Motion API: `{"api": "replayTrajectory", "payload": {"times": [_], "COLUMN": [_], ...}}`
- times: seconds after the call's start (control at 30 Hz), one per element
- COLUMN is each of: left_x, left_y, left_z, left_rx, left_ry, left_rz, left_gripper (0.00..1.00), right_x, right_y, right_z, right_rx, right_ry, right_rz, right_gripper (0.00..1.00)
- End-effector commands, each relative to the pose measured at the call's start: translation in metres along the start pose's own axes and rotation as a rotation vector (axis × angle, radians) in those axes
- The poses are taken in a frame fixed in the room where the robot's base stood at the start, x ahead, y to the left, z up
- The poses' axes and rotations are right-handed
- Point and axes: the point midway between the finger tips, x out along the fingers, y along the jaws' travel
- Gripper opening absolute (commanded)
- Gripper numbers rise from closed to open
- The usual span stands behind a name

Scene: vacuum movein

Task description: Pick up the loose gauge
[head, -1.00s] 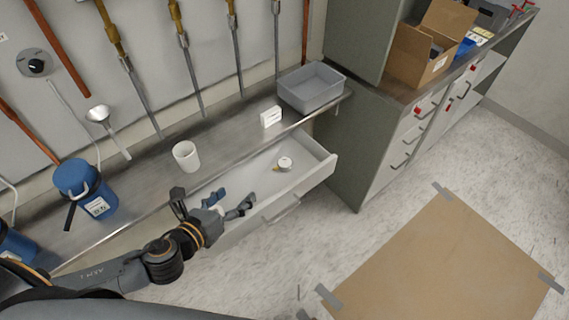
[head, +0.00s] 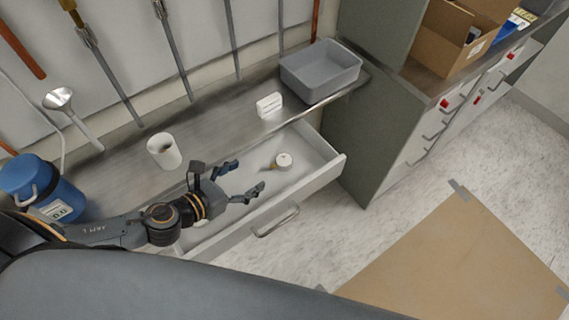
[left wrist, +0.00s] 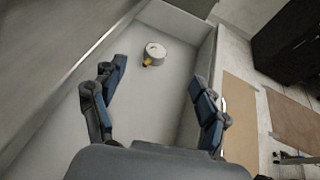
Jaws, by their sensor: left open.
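The loose gauge (head: 283,160) is a small round white piece with a brass-coloured stem. It lies in the open drawer (head: 333,168), toward the drawer's right end. It also shows in the left wrist view (left wrist: 154,53), ahead of the fingers and apart from them. My left gripper (head: 249,178) is open and empty, over the drawer to the left of the gauge. Its two spread fingers show in the left wrist view (left wrist: 160,97). My right gripper is in neither view.
A grey bin (head: 320,72), a small white box (head: 269,105), a white cup (head: 163,150) and a blue jug (head: 42,188) stand on the metal counter above the drawer. A green-grey cabinet (head: 372,135) stands right of the drawer. Cardboard (head: 455,255) is taped to the floor.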

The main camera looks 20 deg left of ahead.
Motion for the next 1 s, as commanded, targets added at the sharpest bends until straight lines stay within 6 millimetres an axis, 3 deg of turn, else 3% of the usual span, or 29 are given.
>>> {"api": "replayTrajectory", "payload": {"times": [0.03,0.2,0.37,0.5,0.7,1.0], "left_x": [0.005,0.011,0.023,0.050,0.085,0.109], "left_y": [0.000,0.001,0.002,0.002,0.001,0.000], "left_z": [-0.012,-0.024,-0.021,-0.019,-0.022,-0.026], "left_rx": [0.000,0.000,-0.002,-0.002,-0.001,-0.003], "left_ry": [0.000,-0.001,-0.004,-0.006,-0.003,-0.001], "left_rz": [0.001,0.001,0.004,0.005,0.003,0.002], "left_gripper": [0.74,0.74,0.74,0.74,0.74,0.74], "right_x": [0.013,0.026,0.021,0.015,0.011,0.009], "right_y": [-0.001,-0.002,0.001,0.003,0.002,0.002], "right_z": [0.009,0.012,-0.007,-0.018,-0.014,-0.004], "right_rx": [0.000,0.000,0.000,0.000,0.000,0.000], "right_ry": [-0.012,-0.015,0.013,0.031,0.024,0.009], "right_rz": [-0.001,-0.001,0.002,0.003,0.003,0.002], "right_gripper": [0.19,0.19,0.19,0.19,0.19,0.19]}}
